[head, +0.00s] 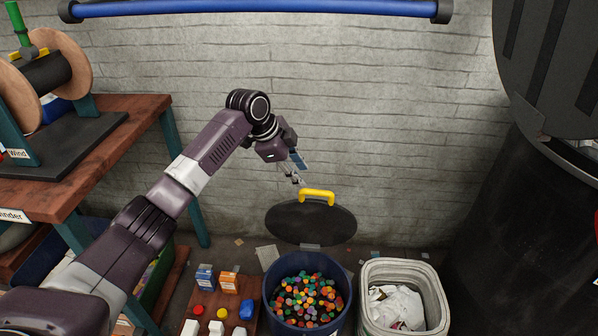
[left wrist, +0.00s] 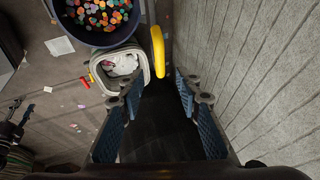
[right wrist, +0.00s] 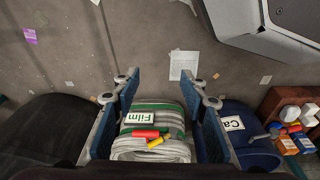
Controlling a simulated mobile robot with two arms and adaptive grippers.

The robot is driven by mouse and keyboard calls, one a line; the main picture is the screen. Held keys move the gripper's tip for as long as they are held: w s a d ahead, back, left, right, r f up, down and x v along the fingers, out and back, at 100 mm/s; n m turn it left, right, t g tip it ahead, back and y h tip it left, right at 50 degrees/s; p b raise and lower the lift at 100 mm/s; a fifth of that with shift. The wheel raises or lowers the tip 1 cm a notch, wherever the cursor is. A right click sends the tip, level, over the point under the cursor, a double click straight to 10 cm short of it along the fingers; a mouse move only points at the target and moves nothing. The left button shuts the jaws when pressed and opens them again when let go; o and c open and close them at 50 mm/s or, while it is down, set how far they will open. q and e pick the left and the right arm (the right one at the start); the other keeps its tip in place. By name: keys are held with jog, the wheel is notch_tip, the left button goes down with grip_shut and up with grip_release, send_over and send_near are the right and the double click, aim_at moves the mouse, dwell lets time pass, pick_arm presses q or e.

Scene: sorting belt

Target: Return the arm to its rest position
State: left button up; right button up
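My left arm reaches in from the left in the head view, and its gripper (head: 296,174) is just above the yellow handle (head: 317,196) of a round black lid (head: 305,225). The lid is raised behind an open blue bin (head: 266,290) full of coloured caps. In the left wrist view my left gripper (left wrist: 152,92) is open with nothing between its pads, and the yellow handle (left wrist: 158,50) shows beyond the fingertips. My right gripper (right wrist: 162,88) is open and empty in its wrist view, above a pale bin (right wrist: 152,118) labelled "Film". It is not in the head view.
A pale bin (head: 437,318) with white film stands right of the blue bin. A wooden table (head: 130,110) with a spool winder is at left. A large black drum (head: 490,220) stands at right. A blue tube (head: 260,7) crosses the top. Small boxes (head: 205,280) stand in front.

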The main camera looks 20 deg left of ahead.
pick_arm(q)
jog(key=shift+f, duration=0.1)
